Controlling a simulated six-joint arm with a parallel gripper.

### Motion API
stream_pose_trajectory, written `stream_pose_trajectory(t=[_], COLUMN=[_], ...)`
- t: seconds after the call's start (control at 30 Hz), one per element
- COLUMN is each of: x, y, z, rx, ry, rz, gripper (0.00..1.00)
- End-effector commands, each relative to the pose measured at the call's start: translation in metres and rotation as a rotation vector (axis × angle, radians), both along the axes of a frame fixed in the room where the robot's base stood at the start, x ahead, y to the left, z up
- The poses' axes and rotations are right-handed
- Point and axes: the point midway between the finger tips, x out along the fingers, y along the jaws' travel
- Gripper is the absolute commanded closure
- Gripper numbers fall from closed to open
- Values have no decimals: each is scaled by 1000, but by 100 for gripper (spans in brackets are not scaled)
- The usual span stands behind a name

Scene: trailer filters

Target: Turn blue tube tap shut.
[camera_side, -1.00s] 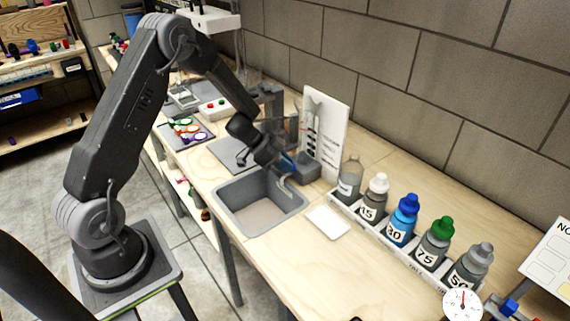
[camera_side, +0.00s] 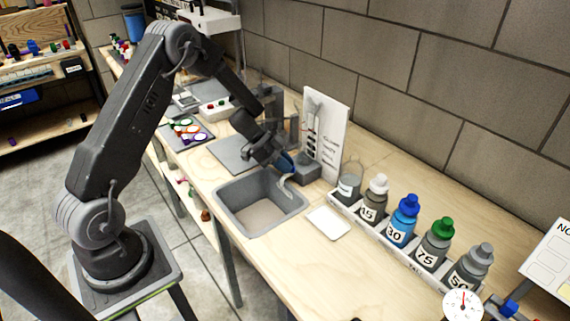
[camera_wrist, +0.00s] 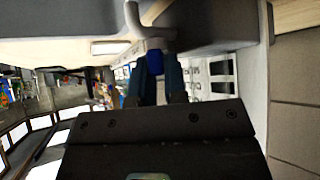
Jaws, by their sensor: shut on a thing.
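The blue tube tap (camera_side: 288,161) sits above the far rim of the sink, beside a grey block (camera_side: 306,170). A pale curved spout (camera_side: 287,182) hangs below it over the sink. My gripper (camera_side: 281,160) reaches down to the tap from the upper left and hides part of it. In the wrist view a blue piece of the tap (camera_wrist: 155,62) lies between the two fingers of my gripper (camera_wrist: 157,82), which are shut on it. I cannot tell the tap's exact angle.
The grey sink (camera_side: 232,216) is under the spout. A white board (camera_side: 325,140) stands behind the tap. Several numbered bottles (camera_side: 403,220) stand in a rack to the right, and a white pad (camera_side: 328,222) lies in front of them.

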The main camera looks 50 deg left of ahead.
Motion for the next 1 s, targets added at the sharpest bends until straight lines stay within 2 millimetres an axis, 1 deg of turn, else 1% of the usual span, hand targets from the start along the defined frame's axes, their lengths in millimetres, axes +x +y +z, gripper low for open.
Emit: stream_pose_trajectory(t=[0.03,0.3,0.53,0.67,1.0], x=[1,1,1,0,-2], y=[-1,-1,0,1,-2], z=[1,1,0,0,0], rx=[-3,-1,1,3,1], ry=[-2,-2,-2,-2,0], rz=[0,1,8,58,379], gripper=[86,62,62,62,62])
